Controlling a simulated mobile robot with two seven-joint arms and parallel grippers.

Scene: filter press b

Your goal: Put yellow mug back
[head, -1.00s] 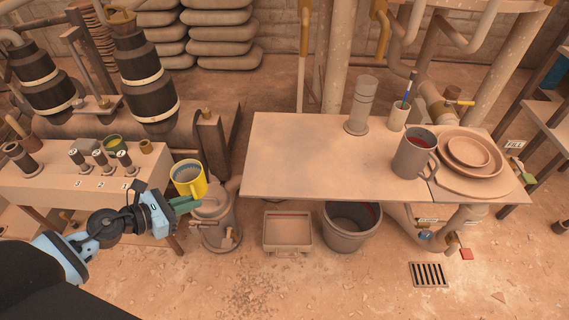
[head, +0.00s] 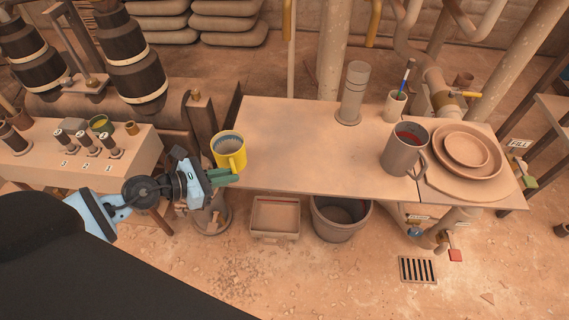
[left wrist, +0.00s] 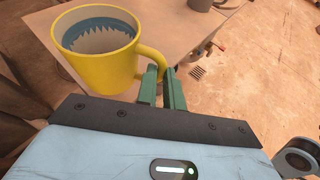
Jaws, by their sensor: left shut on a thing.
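The yellow mug (head: 229,152) is upright near the left front corner of the tan table (head: 290,150). I cannot tell whether its base touches the tabletop. My left gripper (head: 222,176) is shut on the mug's handle from the front left. In the left wrist view the yellow mug (left wrist: 98,50) shows a blue-grey inside with a jagged pale pattern, and the green fingers of my left gripper (left wrist: 163,88) close around its handle. My right gripper is not in view.
A large grey mug (head: 402,150), stacked bowls (head: 467,150), a pen cup (head: 394,107) and a cylinder (head: 354,92) stand on the table's right and back. The table's left and middle are clear. A valve bench (head: 60,165) stands left; a bucket (head: 341,218) and bin (head: 274,217) sit below.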

